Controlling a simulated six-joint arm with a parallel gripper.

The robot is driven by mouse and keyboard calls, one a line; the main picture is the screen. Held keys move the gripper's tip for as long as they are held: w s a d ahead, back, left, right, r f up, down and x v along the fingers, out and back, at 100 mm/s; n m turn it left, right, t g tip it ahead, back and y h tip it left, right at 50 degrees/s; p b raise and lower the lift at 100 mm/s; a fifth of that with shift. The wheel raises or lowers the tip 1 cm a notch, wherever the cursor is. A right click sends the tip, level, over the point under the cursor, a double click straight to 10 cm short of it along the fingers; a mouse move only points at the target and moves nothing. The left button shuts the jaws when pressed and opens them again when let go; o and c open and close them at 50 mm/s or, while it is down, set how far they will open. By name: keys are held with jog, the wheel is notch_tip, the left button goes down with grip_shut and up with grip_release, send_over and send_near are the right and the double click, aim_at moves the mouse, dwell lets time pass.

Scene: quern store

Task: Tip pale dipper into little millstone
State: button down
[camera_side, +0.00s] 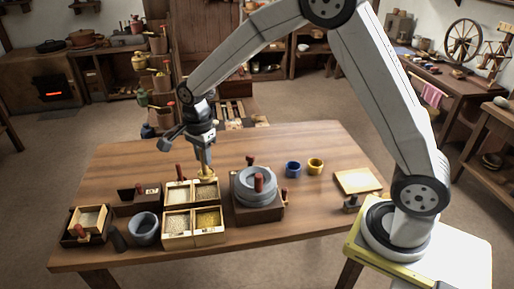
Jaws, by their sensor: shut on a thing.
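My gripper (204,148) points down over the back right part of the compartment box. It is shut on the pale dipper (206,173), a small light yellowish piece low under the fingers, close above the grain; whether it touches the grain or holds any I cannot tell. The little millstone (246,187) is a grey round stone on a dark wooden block to the right of the dipper, with red-topped handles at it. The dipper is left of the stone and apart from it.
The pale wooden compartment box (193,242) holds grain of different shades. A grey bowl (144,229) and a small tray (88,219) stand left. Blue (292,168) and yellow (315,166) cups and a flat board (358,182) lie right. The table's back middle is clear.

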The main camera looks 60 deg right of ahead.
jog(key=s+d, duration=0.4)
jog(key=d, duration=1)
jog(key=shift+s+d+f, duration=0.1)
jog(key=shift+d+f, duration=0.1)
jog(key=shift+f, duration=1.05)
jog(key=shift+d+f, duration=0.15)
jog(key=shift+f, duration=1.1)
jog(key=shift+s+f, duration=0.1)
jog(key=shift+s, duration=0.05)
jog(key=shift+s+a+f+t+h, duration=0.25)
jog(key=shift+s+f+t, duration=0.3)
jog(key=shift+t, duration=0.5)
jog(key=shift+s+a+f+t+h, duration=0.2)
jog(key=shift+s+f+t, duration=0.3)
jog(key=shift+t, duration=0.55)
jog(key=shift+s, duration=0.2)
jog(key=shift+s+a+f+t+h, duration=0.1)
jog(key=shift+s+f+t+h, duration=0.3)
jog(key=shift+t, duration=0.65)
jog(key=shift+s+a+f+t+h, duration=0.2)
jog(key=shift+s+f+t, duration=0.3)
jog(key=shift+t, duration=0.5)
jog(key=shift+s+a+f+t+h, duration=0.1)
jog(key=shift+s+f+t+h, duration=0.4)
jog(key=shift+t, duration=0.55)
